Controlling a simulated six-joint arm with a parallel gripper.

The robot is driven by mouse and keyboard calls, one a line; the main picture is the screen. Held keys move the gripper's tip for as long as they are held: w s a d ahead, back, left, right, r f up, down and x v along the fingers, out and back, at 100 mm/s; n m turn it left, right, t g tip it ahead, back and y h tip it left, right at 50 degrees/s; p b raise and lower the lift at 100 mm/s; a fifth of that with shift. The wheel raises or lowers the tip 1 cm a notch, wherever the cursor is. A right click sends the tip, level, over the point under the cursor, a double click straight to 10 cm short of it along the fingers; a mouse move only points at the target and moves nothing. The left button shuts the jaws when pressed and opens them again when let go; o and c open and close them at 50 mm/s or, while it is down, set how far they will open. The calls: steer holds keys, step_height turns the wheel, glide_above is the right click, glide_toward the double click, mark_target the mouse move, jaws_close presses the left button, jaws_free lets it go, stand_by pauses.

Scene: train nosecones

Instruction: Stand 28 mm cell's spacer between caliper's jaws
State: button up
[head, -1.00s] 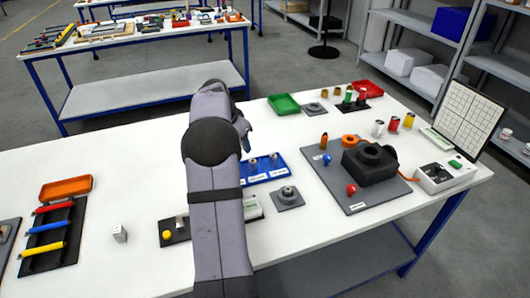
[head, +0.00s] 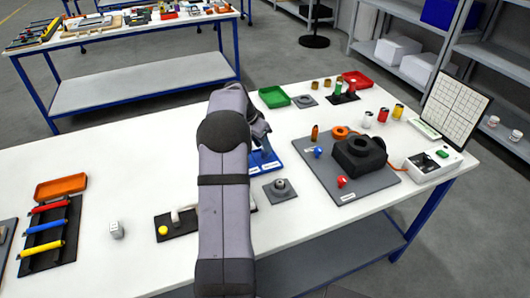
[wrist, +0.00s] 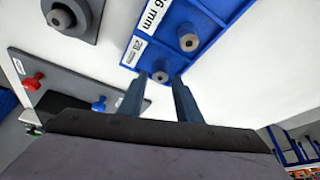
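The blue tray (wrist: 210,20) lies below my gripper (wrist: 158,84). It has two white labels; the nearer (wrist: 134,50) seems to read 28, the other ends in "6 mm". Two small grey cylindrical spacers stand in it. The spacer nearer the 28 label (wrist: 160,76) appears between my open fingertips; contact cannot be told. The other spacer (wrist: 188,40) stands farther off. In the head view the tray (head: 283,166) is partly behind my arm. A dark base with a yellow knob and a pale upright part (head: 176,222), perhaps the caliper, is partly hidden by my arm.
A grey pad (head: 269,196) with a grey cylinder stands just right of my arm. A grey board (head: 345,194) holding a black block and red and blue knobs is farther right. A white cube (head: 116,229) and orange tray (head: 60,187) are left. The tabletop between is clear.

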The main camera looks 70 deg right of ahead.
steer(key=shift+p+x, duration=0.6)
steer(key=shift+x, duration=1.4)
steer(key=shift+r, duration=0.1)
jaws_close()
steer(key=shift+d+r, duration=0.1)
